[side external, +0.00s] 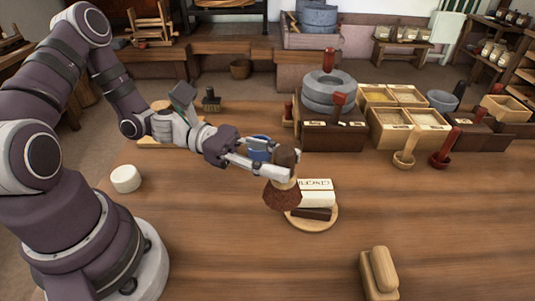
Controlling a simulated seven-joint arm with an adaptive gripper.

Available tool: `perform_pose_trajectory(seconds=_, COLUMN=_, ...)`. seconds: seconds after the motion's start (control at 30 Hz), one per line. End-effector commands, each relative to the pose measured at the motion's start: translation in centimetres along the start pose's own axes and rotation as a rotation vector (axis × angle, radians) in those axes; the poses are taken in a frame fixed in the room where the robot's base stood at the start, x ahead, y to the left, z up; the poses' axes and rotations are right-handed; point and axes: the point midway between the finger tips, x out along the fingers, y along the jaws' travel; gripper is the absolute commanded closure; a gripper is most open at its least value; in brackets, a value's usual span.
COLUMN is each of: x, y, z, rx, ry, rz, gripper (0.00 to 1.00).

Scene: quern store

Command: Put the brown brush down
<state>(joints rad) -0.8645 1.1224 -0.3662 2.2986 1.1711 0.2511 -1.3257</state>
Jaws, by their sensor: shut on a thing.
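The brown brush (283,194) is in the side external view, near the middle of the table. It is roughly upright, with its rounded handle at the top and its dark reddish-brown bristles flaring downward. My gripper (280,171) comes in from the left and is shut on the brush around its handle. The brush is just left of a round wooden board (325,222) and overlaps its left edge in this view. I cannot tell whether the bristles touch the table or hang above it. Part of the handle is hidden by the fingers.
The board carries a white lettered block (317,198) and a dark bar. A wooden block (380,272) stands at front right, a white round piece (125,178) at left. A stone quern (328,90) and compartment boxes (405,118) line the back. The front middle is clear.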

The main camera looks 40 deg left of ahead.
Motion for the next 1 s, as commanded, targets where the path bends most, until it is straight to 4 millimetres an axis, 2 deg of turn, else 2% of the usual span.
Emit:
perform_pose_trajectory(seconds=0.1, x=-1.4, y=4.6, z=2.0, rx=0.005, ry=0.002, rz=0.270, gripper=1.00)
perform_pose_trajectory(seconds=0.2, x=-3.4, y=8.0, z=4.4, rx=0.010, ry=0.001, rz=0.502, gripper=1.00)
perform_pose_trajectory(seconds=0.3, x=-5.2, y=10.2, z=6.6, rx=0.011, ry=0.001, rz=0.671, gripper=1.00)
perform_pose_trajectory(seconds=0.5, x=-7.7, y=12.1, z=9.3, rx=0.009, ry=0.000, rz=0.861, gripper=1.00)
perform_pose_trajectory(seconds=0.77, x=-8.7, y=12.8, z=9.9, rx=0.000, ry=-0.002, rz=0.926, gripper=1.00)
perform_pose_trajectory(seconds=0.87, x=-9.7, y=14.1, z=9.3, rx=-0.002, ry=-0.002, rz=0.985, gripper=1.00)
perform_pose_trajectory(seconds=1.0, x=-13.0, y=17.7, z=6.9, rx=-0.005, ry=0.000, rz=1.172, gripper=1.00)
